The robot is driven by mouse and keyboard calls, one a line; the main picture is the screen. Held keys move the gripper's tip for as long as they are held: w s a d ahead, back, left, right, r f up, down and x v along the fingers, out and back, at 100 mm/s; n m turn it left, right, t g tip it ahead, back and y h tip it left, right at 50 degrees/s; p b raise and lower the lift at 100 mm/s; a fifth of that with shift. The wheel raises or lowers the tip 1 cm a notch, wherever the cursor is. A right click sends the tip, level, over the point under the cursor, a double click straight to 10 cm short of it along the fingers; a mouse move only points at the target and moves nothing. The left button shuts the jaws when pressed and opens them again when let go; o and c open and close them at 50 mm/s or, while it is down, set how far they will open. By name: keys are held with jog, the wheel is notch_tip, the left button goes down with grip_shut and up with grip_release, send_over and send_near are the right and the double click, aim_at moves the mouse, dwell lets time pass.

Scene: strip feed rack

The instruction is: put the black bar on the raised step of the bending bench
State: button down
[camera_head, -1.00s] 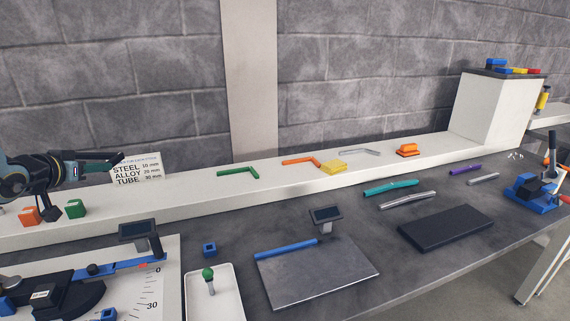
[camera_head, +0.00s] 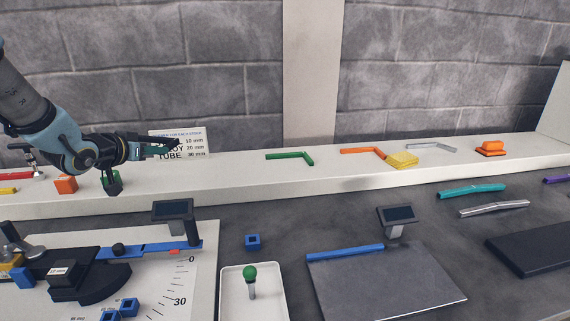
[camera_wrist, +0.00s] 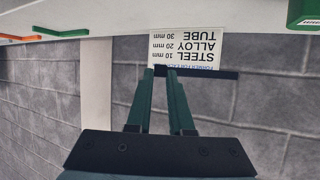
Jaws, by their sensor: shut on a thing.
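My gripper (camera_head: 168,148) is above the left part of the raised step (camera_head: 240,174), the pale ledge along the back of the bench, in front of the sign. It is shut on the thin black bar (camera_wrist: 222,74), which juts out to the right of the fingertips (camera_wrist: 160,74) in the wrist view. The bar appears clear of the step.
The sign (camera_head: 194,138) stands on the step. A green bent bar (camera_head: 288,156), an orange bent bar (camera_head: 362,151), a yellow block (camera_head: 402,160) and a grey bent bar (camera_head: 430,146) lie farther right. Green (camera_head: 111,182) and orange (camera_head: 66,184) blocks sit at left. Step is bare between sign and green bar.

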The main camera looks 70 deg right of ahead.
aim_at(165, 191)
jog(key=shift+f+p, duration=1.3)
jog(key=shift+f, duration=3.6)
jog(key=c, duration=0.8)
grip_release()
jog(key=shift+a, duration=0.15)
